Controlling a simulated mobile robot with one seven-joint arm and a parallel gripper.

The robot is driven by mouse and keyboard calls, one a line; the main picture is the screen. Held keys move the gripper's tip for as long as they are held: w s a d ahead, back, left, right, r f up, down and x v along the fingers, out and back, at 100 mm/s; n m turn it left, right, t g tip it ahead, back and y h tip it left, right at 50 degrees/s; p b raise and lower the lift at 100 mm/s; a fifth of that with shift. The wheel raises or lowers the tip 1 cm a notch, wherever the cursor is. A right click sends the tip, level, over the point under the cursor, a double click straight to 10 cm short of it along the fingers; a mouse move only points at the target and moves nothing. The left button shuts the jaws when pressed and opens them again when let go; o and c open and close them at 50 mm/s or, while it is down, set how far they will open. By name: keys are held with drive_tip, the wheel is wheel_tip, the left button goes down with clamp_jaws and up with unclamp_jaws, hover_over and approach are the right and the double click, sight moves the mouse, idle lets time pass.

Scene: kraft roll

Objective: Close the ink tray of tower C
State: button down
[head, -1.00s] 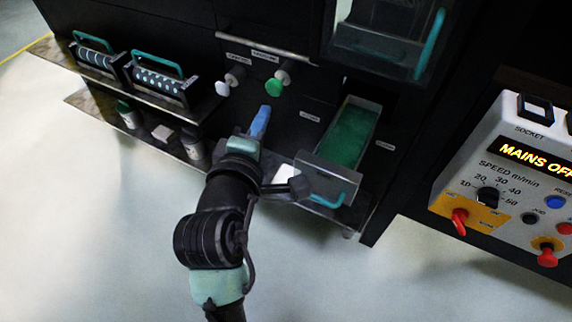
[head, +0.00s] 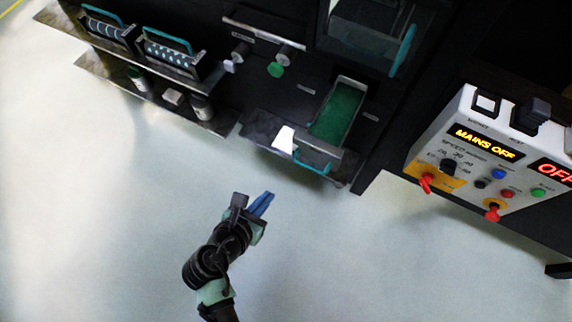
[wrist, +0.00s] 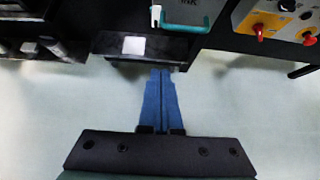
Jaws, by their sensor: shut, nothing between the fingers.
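The ink tray (head: 337,115) is a long tray with green ink in it, pulled out of the dark machine front at upper centre in the head view. Its teal handle (head: 311,167) is at the near end, and this handle also shows at the top of the wrist view (wrist: 183,27). My gripper (head: 266,197) is shut and empty, its blue fingers side by side. It is over the pale floor, below and left of the handle and apart from it. In the wrist view the fingers (wrist: 161,75) point toward the machine. No tower letter is readable.
A ledge (head: 262,128) with a white card (head: 284,139) lies beside the tray. A green knob (head: 275,70) and a white knob (head: 229,66) are left of it. A control panel (head: 490,155) reading MAINS OFF stands right. The floor in front is clear.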

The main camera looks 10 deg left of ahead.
drive_tip(key=w+d+f, duration=0.3)
drive_tip(key=w+f, duration=0.1)
drive_tip(key=w, duration=0.5)
drive_tip(key=shift+w, duration=0.4)
drive_tip(key=shift+d+f, duration=0.1)
